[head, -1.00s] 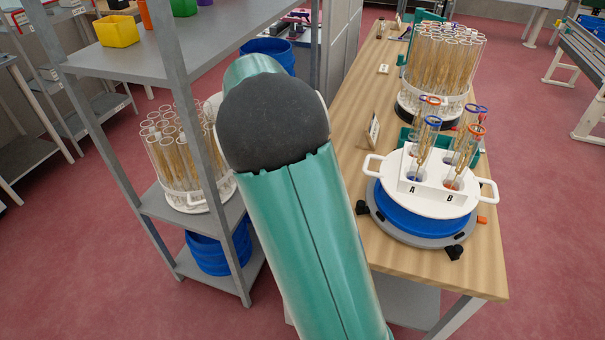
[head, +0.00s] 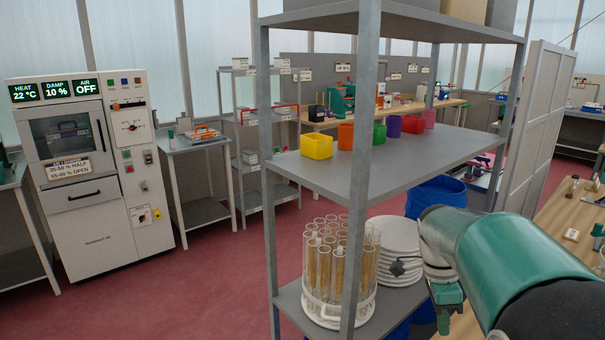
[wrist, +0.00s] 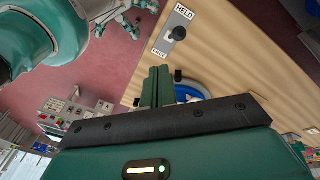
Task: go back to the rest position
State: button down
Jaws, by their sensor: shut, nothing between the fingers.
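My arm reaches in from the right of the head view, green with a dark joint. The green part at its end, my gripper (head: 443,322), hangs downward in front of the shelf rack's right side. In the wrist view my gripper (wrist: 158,72) shows its two green fingers pressed together, empty. They are over the wooden bench (wrist: 235,60), with a blue round part (wrist: 188,92) partly hidden behind them. A plate marked HELD and FREE with a dark knob (wrist: 178,32) lies past the fingertips.
The grey shelf rack (head: 400,175) stands close to my arm, with coloured bins on its middle shelf. Below are a rack of tubes with wheat ears (head: 338,275) and stacked white plates (head: 396,240). A white cabinet (head: 95,165) stands at left. Red floor between is clear.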

jog(key=s+a+r+n+t, duration=0.2)
jog(key=s+a+n+t, duration=0.2)
jog(key=s+a+n, duration=0.2)
jog(key=s+a+r+n+t+y, duration=0.1)
jog(key=s+a+r+n+t, duration=0.1)
jog(key=s+a+n, duration=0.5)
jog(key=shift+s+a+r+n+t+y, duration=0.25)
jog(key=shift+s+n+t, duration=0.95)
jog(key=shift+n, duration=2.4)
jog(key=shift+s+d+r+g, duration=0.1)
jog(key=shift+s+r+g, duration=0.05)
jog(key=shift+s+g, duration=0.15)
